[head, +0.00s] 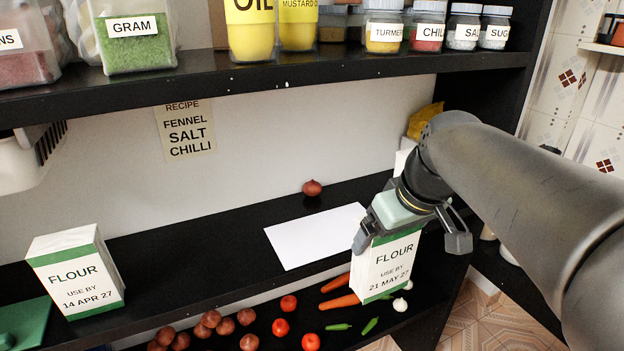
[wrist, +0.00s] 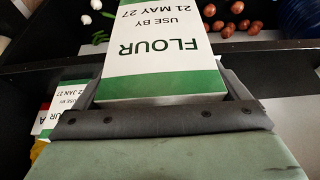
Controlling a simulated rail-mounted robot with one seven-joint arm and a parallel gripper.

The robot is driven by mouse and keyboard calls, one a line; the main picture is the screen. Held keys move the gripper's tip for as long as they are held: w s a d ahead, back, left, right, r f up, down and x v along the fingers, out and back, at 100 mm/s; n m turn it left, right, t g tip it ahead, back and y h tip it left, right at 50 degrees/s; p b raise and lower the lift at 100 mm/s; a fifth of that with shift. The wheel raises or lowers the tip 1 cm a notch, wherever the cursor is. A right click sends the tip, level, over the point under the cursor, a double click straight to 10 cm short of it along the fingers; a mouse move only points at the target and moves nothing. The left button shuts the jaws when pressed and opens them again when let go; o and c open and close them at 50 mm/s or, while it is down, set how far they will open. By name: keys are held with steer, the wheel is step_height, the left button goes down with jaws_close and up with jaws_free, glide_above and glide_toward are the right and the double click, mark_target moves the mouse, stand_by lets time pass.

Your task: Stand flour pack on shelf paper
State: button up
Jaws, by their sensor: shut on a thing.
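My gripper (head: 408,238) is shut on a white-and-green flour pack (head: 388,268) marked use by 21 May 27. The pack hangs roughly upright, with its label facing the head camera, at the right front of the white shelf paper (head: 312,235). The paper lies flat and bare on the black shelf. In the wrist view the held pack (wrist: 168,50) sits between the fingers (wrist: 160,90). A second flour pack (head: 75,275), use by 14 Apr 27, stands at the left. Another flour pack (wrist: 68,98), its date partly hidden, shows in the wrist view.
An onion (head: 312,188) sits behind the paper. Tomatoes (head: 281,327), carrots (head: 340,303), chillies and several brown round vegetables (head: 211,319) lie lower in front. A recipe note (head: 186,130) is on the wall. The upper shelf (head: 260,75) with jars overhangs the back.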

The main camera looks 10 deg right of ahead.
steer(key=w+a+p, duration=0.2)
steer(key=w, duration=0.6)
steer(key=w+a+f+p, duration=0.1)
steer(key=w+a+p, duration=0.1)
steer(key=w, duration=0.7)
steer(key=shift+a+f, duration=0.25)
steer(key=shift+a, duration=0.35)
steer(key=shift+s+f, duration=0.1)
steer(key=shift+f, duration=0.05)
steer(key=o, duration=1.4)
steer(key=shift+o, duration=0.2)
steer(key=v, duration=1.2)
steer(key=s+a+f+m+g+h, duration=0.1)
steer(key=s+f+m+g, duration=0.2)
steer(key=s+f, duration=1.9)
steer(key=s, duration=0.3)
steer(key=shift+a+f+g, duration=0.2)
steer(key=shift+a+g, duration=0.1)
steer(key=shift+g, duration=0.1)
